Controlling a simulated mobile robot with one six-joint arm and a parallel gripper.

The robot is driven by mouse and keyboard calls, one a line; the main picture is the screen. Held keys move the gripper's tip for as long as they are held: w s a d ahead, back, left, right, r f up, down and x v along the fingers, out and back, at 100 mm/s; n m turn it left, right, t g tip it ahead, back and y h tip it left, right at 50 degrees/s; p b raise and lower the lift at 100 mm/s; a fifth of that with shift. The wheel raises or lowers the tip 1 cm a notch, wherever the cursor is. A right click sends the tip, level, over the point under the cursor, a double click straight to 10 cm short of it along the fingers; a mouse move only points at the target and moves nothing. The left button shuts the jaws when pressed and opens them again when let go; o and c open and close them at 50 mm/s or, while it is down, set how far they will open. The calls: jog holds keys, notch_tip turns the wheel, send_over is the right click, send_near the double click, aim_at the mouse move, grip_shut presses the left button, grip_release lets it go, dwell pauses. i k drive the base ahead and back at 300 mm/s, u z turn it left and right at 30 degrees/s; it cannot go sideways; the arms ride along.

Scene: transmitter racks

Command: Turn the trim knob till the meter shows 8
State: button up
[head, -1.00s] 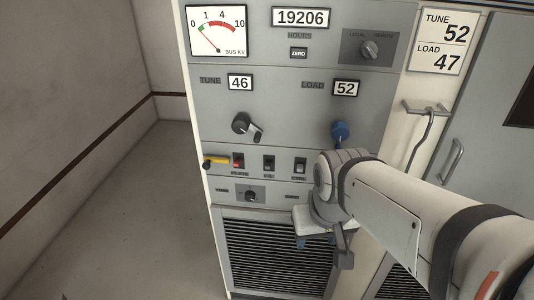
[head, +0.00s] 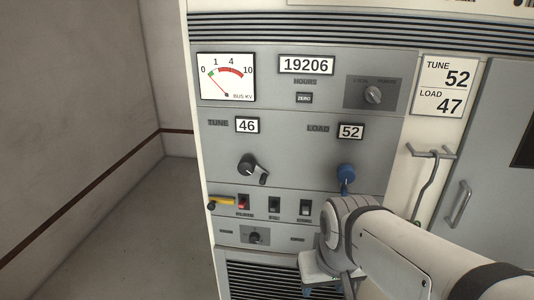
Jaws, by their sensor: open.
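The meter (head: 227,77), marked BUS KV with a scale from 0 to 10, is at the upper left of the grey rack. Its red needle leans up and left, near the low end of the scale. A small dark knob (head: 256,237) sits on a small panel below the switch row; its labels are too small to read, so I cannot tell if it is the trim knob. My gripper (head: 320,288) is open at the bottom of the head view, right of and below that knob, apart from it. My wrist hides part of it.
A hook with a cable (head: 430,155) hangs right. Floor at left is clear.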

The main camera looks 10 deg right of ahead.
aim_at(255, 238)
jog(key=z, duration=1.6)
jog(key=k, duration=1.75)
jog(key=u, duration=1.05)
jog(key=i, duration=1)
